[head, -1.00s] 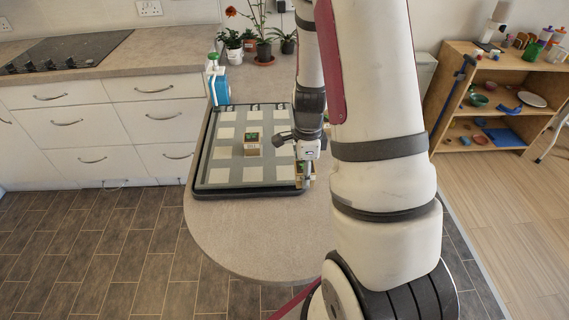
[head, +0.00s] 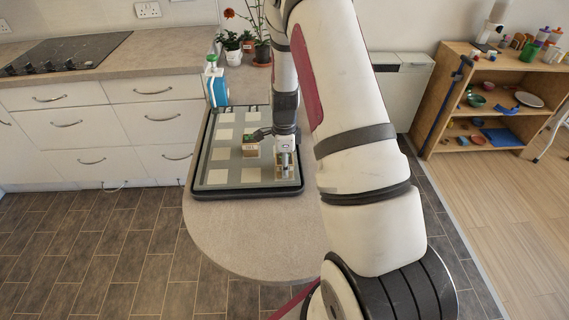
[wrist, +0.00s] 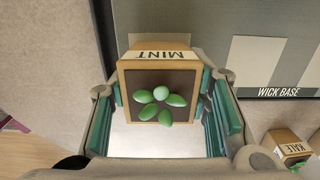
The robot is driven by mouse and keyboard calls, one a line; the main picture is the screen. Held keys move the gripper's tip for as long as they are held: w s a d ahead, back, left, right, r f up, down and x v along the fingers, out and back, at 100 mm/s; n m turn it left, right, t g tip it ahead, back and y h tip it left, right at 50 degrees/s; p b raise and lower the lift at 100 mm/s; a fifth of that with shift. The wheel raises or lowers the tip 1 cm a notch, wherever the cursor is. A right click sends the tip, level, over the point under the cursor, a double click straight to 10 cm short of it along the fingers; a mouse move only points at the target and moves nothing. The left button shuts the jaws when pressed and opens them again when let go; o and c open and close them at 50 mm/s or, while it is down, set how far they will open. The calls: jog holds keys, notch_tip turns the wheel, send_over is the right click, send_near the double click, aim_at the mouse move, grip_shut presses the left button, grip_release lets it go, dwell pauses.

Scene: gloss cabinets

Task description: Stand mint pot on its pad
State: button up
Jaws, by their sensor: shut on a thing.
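The mint pot (wrist: 160,92) is a tan square pot with dark soil, green leaves and a label reading MINT. It sits between the green-padded fingers of my gripper (wrist: 165,105), which is shut on it. In the head view my gripper (head: 285,168) is over the front right part of the grey tray (head: 235,180), and the pot is largely hidden there. Pale pads (head: 217,177) lie in rows on the tray. A pale patch shows beyond the pot in the wrist view. I cannot tell whether the pot touches the surface below.
The kale pot (wrist: 291,146) stands on the tray, left of my gripper in the head view (head: 251,152). A WICK BASE label (wrist: 293,92) marks the tray. A blue and white item (head: 216,88) stands at the back left corner. The counter in front (head: 245,235) is clear.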

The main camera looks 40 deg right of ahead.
jog(key=shift+f, duration=0.1)
jog(key=o, duration=1.2)
